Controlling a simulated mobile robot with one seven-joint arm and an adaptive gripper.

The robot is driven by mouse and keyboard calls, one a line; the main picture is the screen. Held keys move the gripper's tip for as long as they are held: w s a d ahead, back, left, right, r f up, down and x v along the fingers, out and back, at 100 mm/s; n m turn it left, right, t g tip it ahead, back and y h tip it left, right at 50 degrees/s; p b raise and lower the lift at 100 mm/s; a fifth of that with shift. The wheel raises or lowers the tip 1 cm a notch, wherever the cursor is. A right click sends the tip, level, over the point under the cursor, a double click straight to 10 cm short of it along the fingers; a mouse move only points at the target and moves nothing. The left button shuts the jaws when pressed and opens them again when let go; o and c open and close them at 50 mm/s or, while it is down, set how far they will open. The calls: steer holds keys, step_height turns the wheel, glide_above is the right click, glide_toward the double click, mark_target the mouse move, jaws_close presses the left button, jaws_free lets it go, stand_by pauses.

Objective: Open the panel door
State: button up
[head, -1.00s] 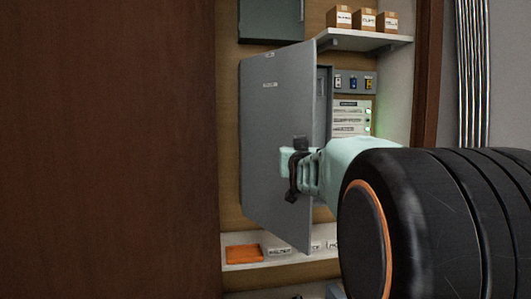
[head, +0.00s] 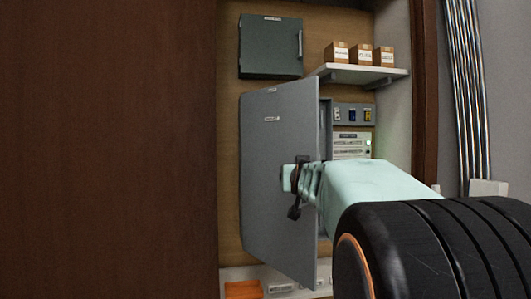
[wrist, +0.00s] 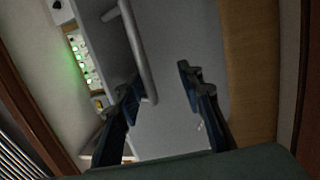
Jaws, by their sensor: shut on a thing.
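The grey panel door (head: 275,150) stands swung outward in the head view, with its free edge toward the right. The panel interior shows past that edge. My gripper (head: 298,186) is at the door's free-edge side, around mid height. In the wrist view, the fingers of my gripper (wrist: 160,88) reach toward the door face (wrist: 185,35), with the bar handle (wrist: 137,48) by the left finger. The gripper is shut on the handle, though the exact contact is hard to see. My pale green wrist and black arm hide the lower right of the panel.
A dark grey box (head: 270,46) hangs above the door. A white shelf (head: 355,74) with cardboard boxes (head: 361,55) is at upper right. An orange tray (head: 243,290) sits on the lower shelf. A brown wooden surface (head: 110,150) fills the left, and pipes run at far right.

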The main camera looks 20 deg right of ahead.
step_height(320, 180, up, 8)
steer(key=a+t, duration=0.1)
steer(key=shift+h, duration=0.3)
steer(key=shift+s+r+t, duration=0.1)
steer(key=shift+r+t, duration=0.05)
steer(key=shift+t, duration=0.15)
step_height(320, 180, down, 7)
steer(key=g+p, duration=0.1)
steer(key=shift+r+g, duration=0.15)
steer(key=shift+g, duration=0.15)
steer(key=p, duration=0.3)
steer(key=shift+s+a, duration=0.1)
steer(key=shift+a, duration=0.25)
steer(key=p, duration=0.2)
steer(key=a+p, duration=0.1)
steer(key=p, duration=0.2)
steer(key=shift+s+f, duration=0.2)
steer(key=shift+s, duration=0.2)
steer(key=s+a+f+p, duration=0.1)
steer(key=s+a+p, duration=0.4)
steer(key=a+p, duration=0.4)
steer(key=shift+p, duration=0.3)
